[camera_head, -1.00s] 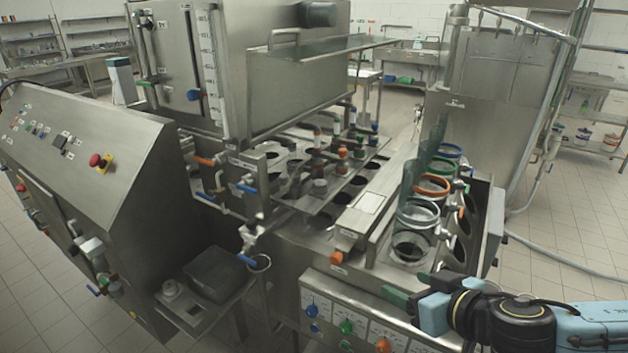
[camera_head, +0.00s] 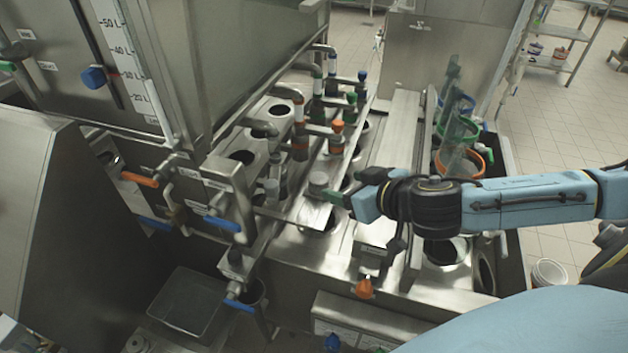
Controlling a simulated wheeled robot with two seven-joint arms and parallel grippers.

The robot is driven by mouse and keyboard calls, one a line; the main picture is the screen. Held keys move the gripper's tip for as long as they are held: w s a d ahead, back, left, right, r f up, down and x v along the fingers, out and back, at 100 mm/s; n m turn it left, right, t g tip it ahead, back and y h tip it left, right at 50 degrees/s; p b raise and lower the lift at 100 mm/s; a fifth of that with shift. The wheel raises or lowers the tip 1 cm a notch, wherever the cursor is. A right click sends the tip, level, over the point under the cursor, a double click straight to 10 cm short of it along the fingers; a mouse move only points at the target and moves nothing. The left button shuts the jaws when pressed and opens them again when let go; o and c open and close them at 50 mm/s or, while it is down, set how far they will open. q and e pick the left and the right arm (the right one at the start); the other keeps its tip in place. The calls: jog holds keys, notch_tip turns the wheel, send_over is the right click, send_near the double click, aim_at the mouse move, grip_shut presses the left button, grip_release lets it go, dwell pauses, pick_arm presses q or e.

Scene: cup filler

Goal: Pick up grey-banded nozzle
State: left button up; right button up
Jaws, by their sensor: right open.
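A row of nozzles stands on the filler deck. The nearest has a grey top (camera_head: 318,180) and no bright band; I take it for the grey-banded nozzle. Its lower part is partly hidden. My right gripper (camera_head: 336,198) reaches in from the right, with its dark green fingers right beside the grey top. The fingers are open, and I cannot tell whether they touch it. My left gripper is not in view.
The orange-banded nozzle (camera_head: 337,138), green nozzle (camera_head: 351,106) and blue nozzle (camera_head: 362,84) stand just behind. The deck (camera_head: 291,103) has round holes. An orange-rimmed container (camera_head: 459,163) stands behind my right arm. Blue-handled valves (camera_head: 222,224) stick out at the left.

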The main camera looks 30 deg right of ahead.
aim_at(321, 180)
jog(key=x, duration=0.6)
jog(key=shift+p, duration=0.35)
jog(key=shift+p+x, duration=0.4)
jog(key=shift+x, duration=1.95)
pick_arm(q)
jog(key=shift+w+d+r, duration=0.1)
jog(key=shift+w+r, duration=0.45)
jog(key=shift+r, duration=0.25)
pick_arm(e)
jog(key=shift+f, duration=0.1)
